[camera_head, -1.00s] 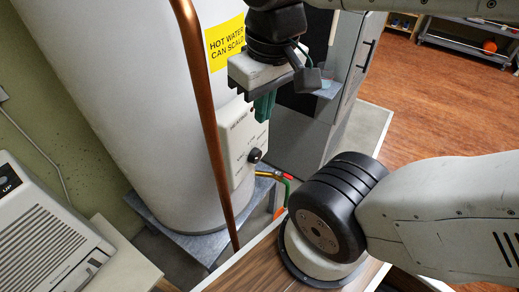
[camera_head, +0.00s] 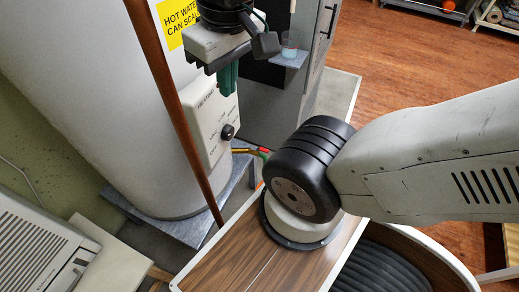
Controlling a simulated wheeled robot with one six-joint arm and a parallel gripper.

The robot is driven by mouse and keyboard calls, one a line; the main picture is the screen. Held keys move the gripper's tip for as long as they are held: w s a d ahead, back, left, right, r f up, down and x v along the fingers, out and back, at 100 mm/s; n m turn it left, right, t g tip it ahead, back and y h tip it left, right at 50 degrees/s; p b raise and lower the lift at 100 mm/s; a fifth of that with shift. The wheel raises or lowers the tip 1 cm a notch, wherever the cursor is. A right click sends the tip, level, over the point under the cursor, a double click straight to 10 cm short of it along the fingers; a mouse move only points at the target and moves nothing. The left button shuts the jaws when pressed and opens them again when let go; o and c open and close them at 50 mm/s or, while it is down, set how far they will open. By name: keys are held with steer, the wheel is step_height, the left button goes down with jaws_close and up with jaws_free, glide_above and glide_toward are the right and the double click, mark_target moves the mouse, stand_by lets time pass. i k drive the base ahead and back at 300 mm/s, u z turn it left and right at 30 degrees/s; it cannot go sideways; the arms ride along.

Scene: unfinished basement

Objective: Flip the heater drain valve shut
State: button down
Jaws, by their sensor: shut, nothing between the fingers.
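The white water heater (camera_head: 85,110) stands upright at the left with a yellow hot-water label (camera_head: 180,20) and a control box with a black knob (camera_head: 227,132). Low beside the heater is the drain valve (camera_head: 262,153), a small piece with red and green parts. Its lower part is hidden behind my arm's black joint, so I cannot tell its handle's position. My gripper (camera_head: 228,82), with green fingertips, points down in front of the heater above the control box. Its fingers are together and empty, above and left of the valve.
A copper pipe (camera_head: 170,95) runs down in front of the heater. A grey cabinet (camera_head: 312,60) with a small shelf holding a cup (camera_head: 290,45) stands behind. A white slatted unit (camera_head: 35,240) is at lower left. Wooden floor (camera_head: 400,60) is open at upper right.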

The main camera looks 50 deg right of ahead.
mark_target(251, 147)
steer(key=k, duration=0.5)
steer(key=z, duration=0.9)
steer(key=i, duration=0.5)
steer(key=u, duration=0.3)
